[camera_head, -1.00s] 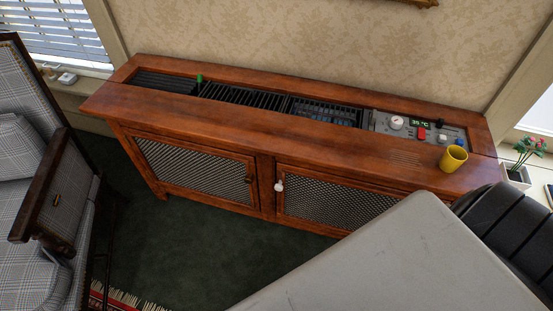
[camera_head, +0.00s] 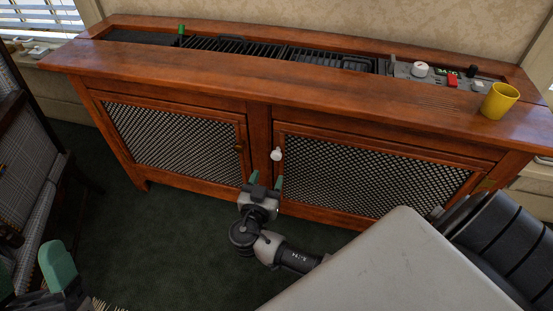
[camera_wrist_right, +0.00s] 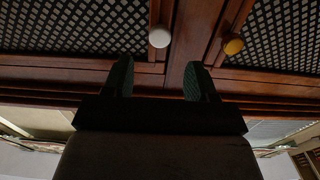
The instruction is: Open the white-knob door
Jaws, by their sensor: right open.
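The white knob (camera_head: 277,154) is on the upper left of the right mesh-front door (camera_head: 370,178) of a wooden cabinet; this door looks shut. My right gripper (camera_head: 267,181) is open and empty, just below the knob in the head view. In the right wrist view, the white knob (camera_wrist_right: 159,38) lies beyond the gap between the green-padded fingertips (camera_wrist_right: 160,75), apart from them. My left gripper (camera_head: 57,265) shows only partly at the lower left, with one green fingertip clear; its opening cannot be told.
The left door carries a brass knob (camera_head: 238,148) close to the white one. A yellow cup (camera_head: 499,101) stands on the cabinet top (camera_head: 250,75) at right. An armchair (camera_head: 30,165) stands at left. Dark green carpet (camera_head: 175,225) is open before the cabinet.

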